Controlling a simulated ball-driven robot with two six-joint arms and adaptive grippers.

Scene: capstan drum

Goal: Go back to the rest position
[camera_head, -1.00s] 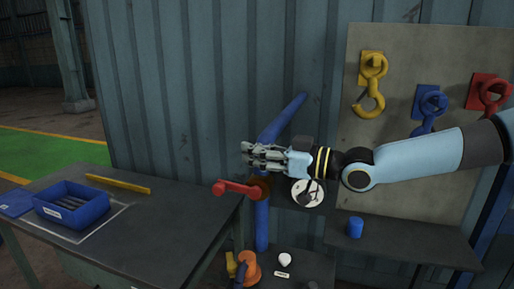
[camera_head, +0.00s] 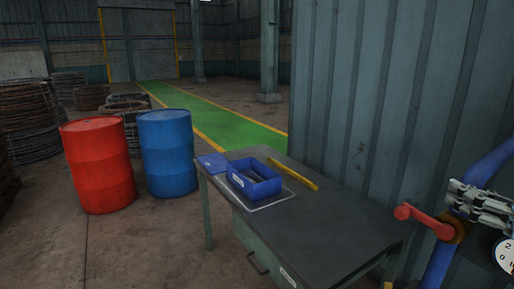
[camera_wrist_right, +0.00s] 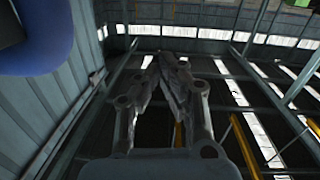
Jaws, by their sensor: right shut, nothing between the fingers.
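My right gripper (camera_head: 482,203) is at the right edge of the head view, its arm cut off by the frame. It is beside the blue post (camera_head: 488,165) and close to the red crank handle (camera_head: 428,221), apart from the handle in the picture. In the right wrist view the same gripper (camera_wrist_right: 168,58) has its fingers together with nothing between them. A blue curved pipe (camera_wrist_right: 40,45) fills the upper left of that view. My left gripper is not in view.
A dark table (camera_head: 330,225) holds a blue bin (camera_head: 254,181) and a yellow bar (camera_head: 293,174). A white-faced dial (camera_head: 506,256) is at the right edge. A red drum (camera_head: 98,165) and a blue drum (camera_head: 167,152) stand left. A green walkway (camera_head: 215,118) runs clear behind.

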